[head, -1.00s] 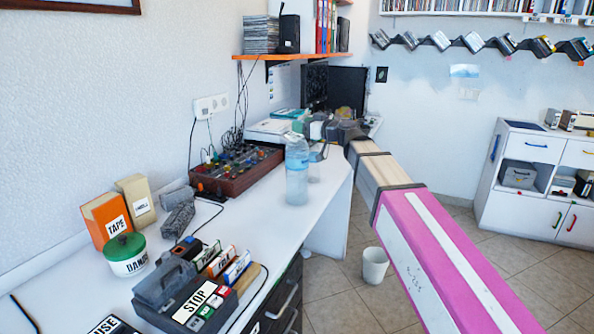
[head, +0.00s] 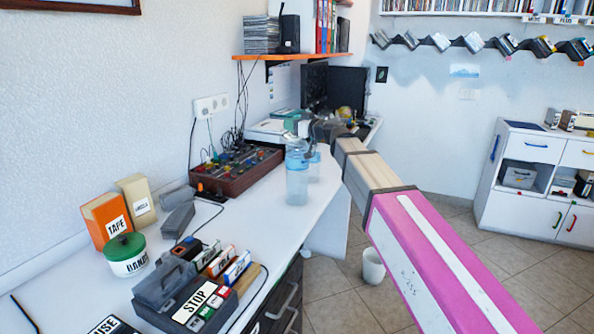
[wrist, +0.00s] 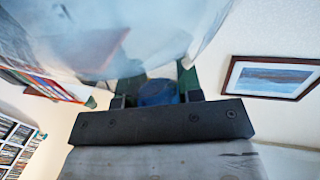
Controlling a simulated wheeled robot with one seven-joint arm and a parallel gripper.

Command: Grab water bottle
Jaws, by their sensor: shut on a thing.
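The water bottle (head: 297,180) is clear with a blue label band and stands upright on the white desk, near its right edge. My gripper (head: 305,140) is at the bottle's upper part, reaching in from the right and behind. In the wrist view, the clear body of the bottle (wrist: 120,35) fills the top of the picture. My gripper's dark green fingers (wrist: 158,88) are on either side of a blue part, shut on the bottle. The exact contact is partly hidden.
A clear cup (head: 314,166) stands close behind the bottle. A mixer box (head: 235,172) and a black STOP box (head: 190,295) are on the desk (head: 262,220). An orange shelf (head: 290,54) hangs above. A white bin (head: 373,266) is on the floor.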

